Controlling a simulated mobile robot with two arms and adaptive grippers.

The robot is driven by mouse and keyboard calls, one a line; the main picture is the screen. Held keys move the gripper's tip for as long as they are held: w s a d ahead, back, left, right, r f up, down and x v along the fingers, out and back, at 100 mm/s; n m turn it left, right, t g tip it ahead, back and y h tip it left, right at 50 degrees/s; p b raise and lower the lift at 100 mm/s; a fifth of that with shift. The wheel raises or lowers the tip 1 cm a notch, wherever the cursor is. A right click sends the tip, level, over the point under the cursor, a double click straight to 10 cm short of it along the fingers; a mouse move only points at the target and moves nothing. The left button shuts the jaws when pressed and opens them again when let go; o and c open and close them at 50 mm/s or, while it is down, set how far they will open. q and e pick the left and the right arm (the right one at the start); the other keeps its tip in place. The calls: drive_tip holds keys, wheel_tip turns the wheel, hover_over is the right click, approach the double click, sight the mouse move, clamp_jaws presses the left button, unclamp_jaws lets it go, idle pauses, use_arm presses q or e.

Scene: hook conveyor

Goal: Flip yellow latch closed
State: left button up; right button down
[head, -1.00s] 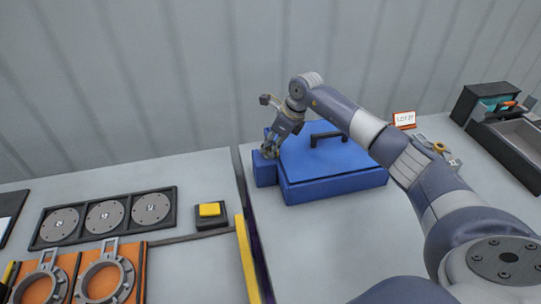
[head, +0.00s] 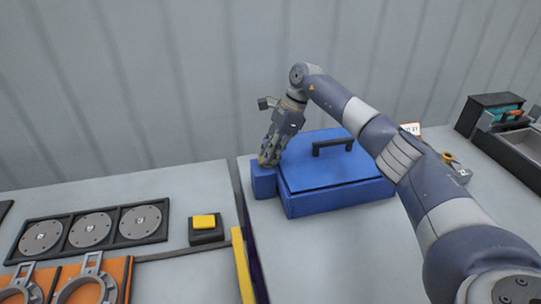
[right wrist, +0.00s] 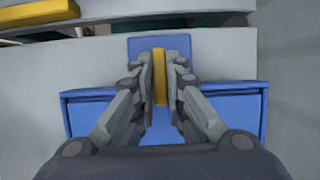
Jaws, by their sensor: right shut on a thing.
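The yellow latch (right wrist: 160,88) shows in the right wrist view as a narrow upright strip between my fingers, in front of a small blue block (right wrist: 160,43). My right gripper (right wrist: 160,75) is shut on it, one finger on each side. In the head view my right gripper (head: 268,158) reaches down at the left end of the blue box (head: 340,199), above the small blue block (head: 264,184). The fingers mostly hide the latch there. The box lid is down and carries a black handle (head: 333,147). My left gripper is not in view.
A yellow button (head: 204,221) on a black base stands left of the box, beyond a yellow rail (head: 242,265). Metal discs in a black tray (head: 40,254) lie farther left. A dark bin (head: 510,155) stands at the right. The table in front of the box is clear.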

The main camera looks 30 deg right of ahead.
drive_tip(key=shift+w+r, duration=0.1)
drive_tip(key=shift+r, duration=0.05)
drive_tip(key=c, duration=1.7)
unclamp_jaws()
drive_tip(key=shift+o, duration=0.3)
drive_tip(key=v, duration=1.2)
drive_tip(key=shift+d, duration=0.15)
